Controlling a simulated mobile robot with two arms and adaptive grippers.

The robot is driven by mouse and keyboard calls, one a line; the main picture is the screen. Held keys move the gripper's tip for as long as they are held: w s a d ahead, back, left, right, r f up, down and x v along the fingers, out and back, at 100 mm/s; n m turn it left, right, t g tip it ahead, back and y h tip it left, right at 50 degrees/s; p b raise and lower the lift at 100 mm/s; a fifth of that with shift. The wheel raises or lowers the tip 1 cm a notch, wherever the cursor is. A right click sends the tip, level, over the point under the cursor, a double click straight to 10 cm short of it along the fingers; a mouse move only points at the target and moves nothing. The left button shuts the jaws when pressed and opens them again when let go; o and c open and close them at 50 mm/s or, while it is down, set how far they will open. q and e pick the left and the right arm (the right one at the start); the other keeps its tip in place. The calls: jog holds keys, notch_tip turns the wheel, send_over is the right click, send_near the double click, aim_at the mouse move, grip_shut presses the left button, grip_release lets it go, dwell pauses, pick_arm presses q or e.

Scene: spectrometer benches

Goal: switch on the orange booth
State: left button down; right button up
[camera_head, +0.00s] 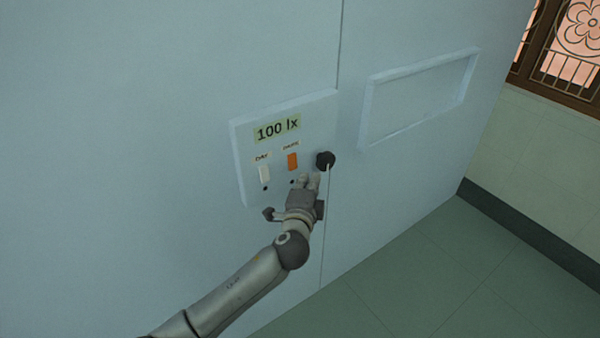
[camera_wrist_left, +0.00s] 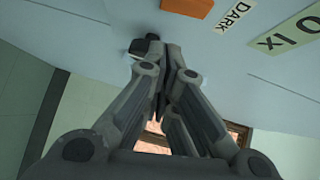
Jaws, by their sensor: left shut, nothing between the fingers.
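A raised control panel (camera_head: 246,150) is on the pale blue booth wall. It carries an orange rocker switch (camera_head: 292,161), a white rocker switch (camera_head: 264,174), a black knob (camera_head: 325,160) and a green display (camera_head: 277,128) reading 100 lx. Small dark dots sit under both switches. My left gripper (camera_head: 311,181) is shut and empty, just below and right of the orange switch, near the knob. In the left wrist view my fingertips (camera_wrist_left: 157,52) are together; the orange switch (camera_wrist_left: 187,6) is at the top edge, apart from them. Contact with the panel cannot be told. My right gripper is out of view.
A framed rectangular recess (camera_head: 420,98) is right of the panel, past a vertical seam in the wall. Open green floor (camera_head: 430,270) lies at lower right. A window with a patterned grille (camera_head: 570,50) is at upper right.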

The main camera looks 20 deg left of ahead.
aim_at(292, 162)
pick_arm(q)
jog(key=w+a, duration=0.2)
jog(key=a, duration=0.1)
jog(key=shift+w+a+f+p, duration=0.1)
jog(key=shift+w+f+p, duration=0.2)
jog(key=shift+w+p, duration=0.05)
jog(key=shift+w+a+f+t+b, duration=0.2)
jog(key=shift+t+b, duration=0.1)
jog(key=shift+b, duration=0.75)
